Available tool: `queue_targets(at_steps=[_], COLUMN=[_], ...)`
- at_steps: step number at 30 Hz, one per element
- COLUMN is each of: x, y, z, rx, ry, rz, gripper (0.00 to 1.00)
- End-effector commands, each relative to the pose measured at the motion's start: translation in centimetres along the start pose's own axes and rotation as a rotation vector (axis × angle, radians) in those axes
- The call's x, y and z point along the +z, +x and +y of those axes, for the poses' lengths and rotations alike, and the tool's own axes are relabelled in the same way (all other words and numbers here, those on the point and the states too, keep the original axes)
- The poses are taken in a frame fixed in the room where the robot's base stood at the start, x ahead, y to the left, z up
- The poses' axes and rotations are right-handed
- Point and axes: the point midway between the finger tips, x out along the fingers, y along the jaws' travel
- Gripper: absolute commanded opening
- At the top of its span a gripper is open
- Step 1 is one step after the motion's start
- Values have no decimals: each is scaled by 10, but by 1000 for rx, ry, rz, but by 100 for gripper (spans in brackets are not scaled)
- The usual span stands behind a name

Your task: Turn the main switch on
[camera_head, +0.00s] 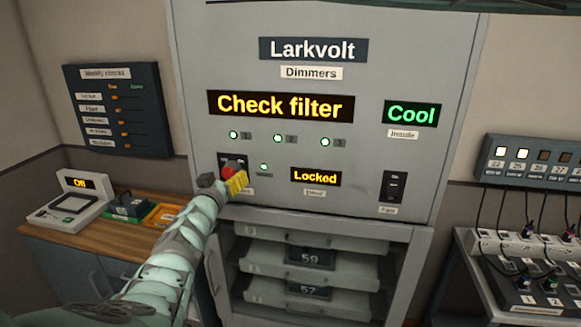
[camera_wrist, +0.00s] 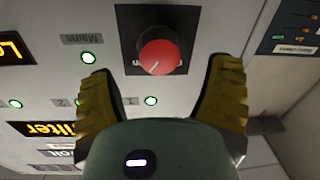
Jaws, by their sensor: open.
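The main switch is a red rotary knob (camera_head: 231,168) on a black plate, low on the left of the grey Larkvolt dimmer cabinet (camera_head: 220,70). In the wrist view, which is upside down, the red knob (camera_wrist: 160,52) shows a white pointer line slanting to its lower left. A "Mains" label (camera_wrist: 82,39) and a lit green lamp (camera_wrist: 88,57) sit beside it. My gripper (camera_head: 223,182) is open and empty in front of the knob. In the wrist view its yellow fingers (camera_wrist: 165,78) are spread wide on either side, apart from the knob. The plate's lettering is partly hidden by the knob.
The cabinet displays read "Check filter" (camera_head: 279,105), "Cool" (camera_head: 411,113) and "Locked" (camera_head: 315,177). A black fan switch (camera_head: 393,187) is at the right. Below are open drawers (camera_head: 305,265). A wooden counter (camera_head: 100,245) stands left, a cabled rack (camera_head: 520,250) right.

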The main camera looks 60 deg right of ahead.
Motion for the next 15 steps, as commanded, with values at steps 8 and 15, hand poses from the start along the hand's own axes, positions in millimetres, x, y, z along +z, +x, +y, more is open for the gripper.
queue_targets(at_steps=[8, 15], x=[1, 1], y=[24, 37], z=[-1, -1], rx=[-1, -2], ry=[-3, -2], rz=[3, 1], gripper=[79, 79])
